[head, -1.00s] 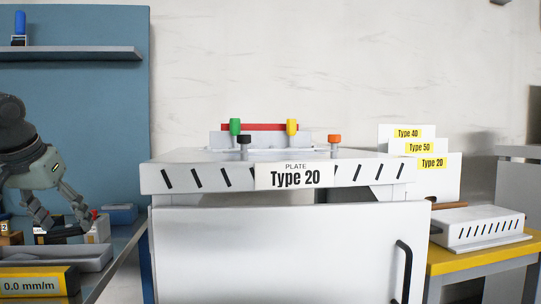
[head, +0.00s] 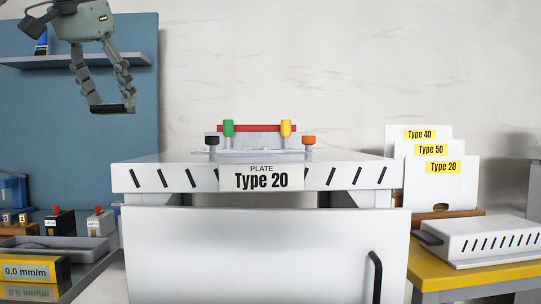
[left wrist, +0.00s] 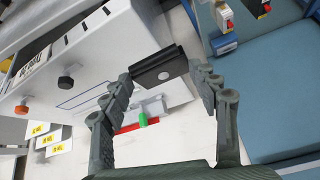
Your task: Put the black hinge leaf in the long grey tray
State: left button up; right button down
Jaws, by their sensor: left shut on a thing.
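My left gripper (head: 105,98) is high at the upper left of the head view, fingers pointing down. It is shut on the black hinge leaf (head: 113,109), a flat dark piece at the fingertips. In the left wrist view the hinge leaf (left wrist: 158,68) shows as a black block with a pale round spot, between the fingertips of the left gripper (left wrist: 165,75). The long grey tray (head: 88,257) lies at the lower left of the head view, below the gripper and well apart from it. My right gripper is not in view.
A white machine (head: 255,240) labelled Type 20 fills the middle, with coloured knobs on top. Small red-and-black-topped boxes (head: 98,222) stand behind the tray. A yellow 0.0 mm/m block (head: 35,272) is in front. A shelf (head: 75,60) hangs behind the gripper.

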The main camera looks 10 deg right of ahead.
aim_at(76, 255)
jog(key=i+l, duration=0.4)
jog(key=l, duration=0.25)
jog(key=i+l, duration=0.15)
jog(key=l, duration=0.15)
